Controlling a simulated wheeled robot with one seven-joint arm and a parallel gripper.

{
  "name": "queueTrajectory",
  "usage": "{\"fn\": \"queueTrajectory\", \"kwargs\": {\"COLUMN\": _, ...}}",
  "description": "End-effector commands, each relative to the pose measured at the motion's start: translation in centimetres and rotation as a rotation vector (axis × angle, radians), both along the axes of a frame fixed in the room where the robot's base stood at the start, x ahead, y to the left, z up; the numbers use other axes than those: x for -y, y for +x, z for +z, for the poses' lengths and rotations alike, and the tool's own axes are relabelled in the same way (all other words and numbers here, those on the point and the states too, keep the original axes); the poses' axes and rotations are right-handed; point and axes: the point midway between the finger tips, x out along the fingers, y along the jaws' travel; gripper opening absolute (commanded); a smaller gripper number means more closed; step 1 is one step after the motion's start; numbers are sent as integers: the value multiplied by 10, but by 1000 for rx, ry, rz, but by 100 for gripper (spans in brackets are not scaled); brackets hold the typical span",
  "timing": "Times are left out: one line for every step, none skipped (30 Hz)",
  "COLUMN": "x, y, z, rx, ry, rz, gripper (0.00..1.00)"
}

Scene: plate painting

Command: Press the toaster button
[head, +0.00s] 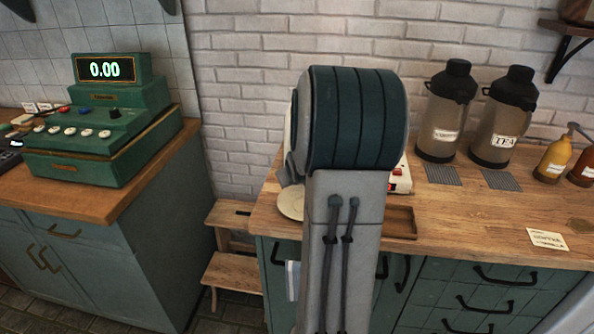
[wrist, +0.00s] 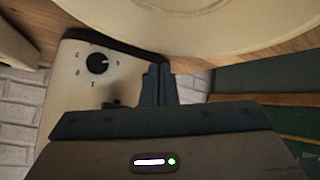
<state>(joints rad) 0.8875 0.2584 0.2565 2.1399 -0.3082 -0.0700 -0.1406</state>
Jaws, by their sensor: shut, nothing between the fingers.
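The toaster, a cream appliance, shows in the wrist view as a panel (wrist: 75,75) with a black round dial (wrist: 97,63) and small marks around it. A dark knob or lever, partly in shadow, sits below the dial near my gripper. My gripper (wrist: 158,70) is shut and empty, its fingers just to the right of this panel. I cannot tell whether they touch it. In the head view my arm hides the gripper and most of what stands behind it. A cream object with red parts (head: 401,180) peeks out right of my arm; I cannot tell whether it is the toaster.
A pale plate (wrist: 215,25) lies close by in the wrist view. The wooden counter (head: 465,220) bears two drink dispensers (head: 447,110), sauce bottles (head: 553,158) and a small wooden tray (head: 401,222). A green cash register (head: 105,130) and a wooden step stool (head: 233,270) are left.

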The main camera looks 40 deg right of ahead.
Motion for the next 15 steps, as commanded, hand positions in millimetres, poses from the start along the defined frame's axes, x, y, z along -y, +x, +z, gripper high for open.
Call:
{"fn": "queueTrajectory", "kwargs": {"x": 0, "y": 0, "z": 0, "rx": 0, "ry": 0, "rz": 0, "gripper": 0}}
{"fn": "queueTrajectory", "kwargs": {"x": 0, "y": 0, "z": 0, "rx": 0, "ry": 0, "rz": 0, "gripper": 0}}
{"fn": "queueTrajectory", "kwargs": {"x": 0, "y": 0, "z": 0, "rx": 0, "ry": 0, "rz": 0, "gripper": 0}}
{"fn": "queueTrajectory", "kwargs": {"x": 0, "y": 0, "z": 0, "rx": 0, "ry": 0, "rz": 0, "gripper": 0}}
{"fn": "queueTrajectory", "kwargs": {"x": 0, "y": 0, "z": 0, "rx": 0, "ry": 0, "rz": 0, "gripper": 0}}
{"fn": "queueTrajectory", "kwargs": {"x": 0, "y": 0, "z": 0, "rx": 0, "ry": 0, "rz": 0, "gripper": 0}}
{"fn": "queueTrajectory", "kwargs": {"x": 1, "y": 1, "z": 0, "rx": 0, "ry": 0, "rz": 0, "gripper": 0}}
{"fn": "queueTrajectory", "kwargs": {"x": 1, "y": 1, "z": 0, "rx": 0, "ry": 0, "rz": 0, "gripper": 0}}
{"fn": "queueTrajectory", "kwargs": {"x": 2, "y": 2, "z": 0, "rx": 0, "ry": 0, "rz": 0, "gripper": 0}}
{"fn": "queueTrajectory", "kwargs": {"x": 3, "y": 2, "z": 1, "rx": 0, "ry": 0, "rz": 0, "gripper": 0}}
{"fn": "queueTrajectory", "kwargs": {"x": 3, "y": 3, "z": 1, "rx": 0, "ry": 1, "rz": 1, "gripper": 0}}
{"fn": "queueTrajectory", "kwargs": {"x": 5, "y": 4, "z": 1, "rx": -1, "ry": 1, "rz": 0, "gripper": 0}}
{"fn": "queueTrajectory", "kwargs": {"x": 5, "y": 5, "z": 0, "rx": -1, "ry": 1, "rz": 0, "gripper": 0}}
{"fn": "queueTrajectory", "kwargs": {"x": 6, "y": 5, "z": 0, "rx": -1, "ry": 1, "rz": 0, "gripper": 0}}
{"fn": "queueTrajectory", "kwargs": {"x": 6, "y": 6, "z": 0, "rx": 0, "ry": 1, "rz": 1, "gripper": 0}}
